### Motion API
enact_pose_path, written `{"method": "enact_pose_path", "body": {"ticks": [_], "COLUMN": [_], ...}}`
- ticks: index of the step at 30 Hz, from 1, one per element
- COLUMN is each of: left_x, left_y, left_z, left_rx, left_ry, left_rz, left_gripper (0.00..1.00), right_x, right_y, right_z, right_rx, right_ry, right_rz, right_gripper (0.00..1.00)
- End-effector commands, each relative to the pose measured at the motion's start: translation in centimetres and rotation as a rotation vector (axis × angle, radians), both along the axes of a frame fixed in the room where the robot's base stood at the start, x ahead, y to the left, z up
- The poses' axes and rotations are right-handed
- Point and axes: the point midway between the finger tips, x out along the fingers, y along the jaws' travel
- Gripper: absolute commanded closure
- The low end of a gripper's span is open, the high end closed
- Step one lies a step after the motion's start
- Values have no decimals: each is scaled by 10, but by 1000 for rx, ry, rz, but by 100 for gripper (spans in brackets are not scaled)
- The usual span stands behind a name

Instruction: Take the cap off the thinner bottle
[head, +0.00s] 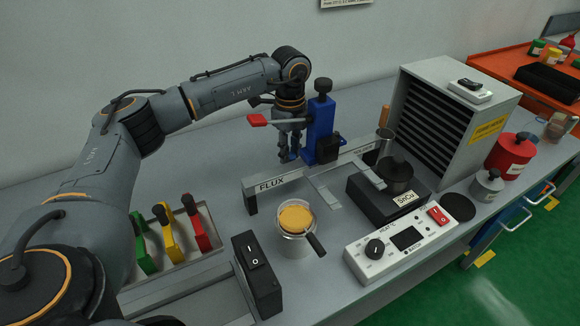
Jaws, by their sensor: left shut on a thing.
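I cannot make out a bottle that is clearly the thinner bottle, nor its cap. My left gripper (290,153) points down above the bench's back half, just left of a blue upright (320,128) with a black knob on top. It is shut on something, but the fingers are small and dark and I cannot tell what. A thin lever with a red handle (257,120) crosses the gripper in the picture; whether they touch is unclear. My right gripper is out of view.
Below stands the grey FLUX rail (272,187). In front are a glass jar with amber content (296,218), a black switch box (257,273) and a white heater control (400,246). A grey drawer cabinet (450,115) and red can (511,156) stand right. Small bottles (537,47) stand far right.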

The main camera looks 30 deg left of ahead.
Motion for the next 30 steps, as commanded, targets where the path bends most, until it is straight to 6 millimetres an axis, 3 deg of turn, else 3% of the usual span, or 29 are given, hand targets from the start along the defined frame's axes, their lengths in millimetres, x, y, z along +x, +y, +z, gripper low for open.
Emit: {"method": "enact_pose_path", "body": {"ticks": [3, 6, 18, 19, 21, 30], "left_x": [0, 0, 0, 0, 0, 0], "left_y": [0, 0, 0, 0, 0, 0], "left_z": [-23, -32, -34, -33, -33, -32], "left_rx": [0, 0, 0, 0, 0, 0], "left_ry": [1, 1, 2, 1, 1, 1], "left_rz": [1, 1, 0, 0, 0, 0], "left_gripper": [100, 100, 100, 68, 54, 52], "right_x": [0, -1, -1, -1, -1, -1], "right_y": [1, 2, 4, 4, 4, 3], "right_z": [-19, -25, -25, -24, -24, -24], "right_rx": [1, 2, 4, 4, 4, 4], "right_ry": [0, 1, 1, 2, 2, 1], "right_rz": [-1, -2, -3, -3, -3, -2], "right_gripper": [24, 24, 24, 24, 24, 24]}}
